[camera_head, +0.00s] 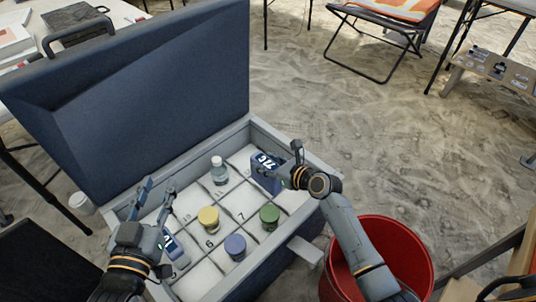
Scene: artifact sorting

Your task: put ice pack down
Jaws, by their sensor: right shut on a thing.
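A dark blue ice pack (264,174) with white lettering stands at the back right of the open case's compartment tray (203,285). My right gripper (286,164) is shut on it from the right. Whether the pack's bottom touches the tray is hard to tell. A second blue and grey pack with white marks (174,252) lies at the tray's front left. My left gripper (154,203) is open and empty above the tray's left side, next to that pack.
In the tray stand a clear bottle (219,172), a yellow-lidded jar (208,219), a green-lidded jar (269,217) and a blue-lidded jar (235,247). The case's lid (170,100) stands open behind. A red bucket (401,239) is at the right, under my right arm.

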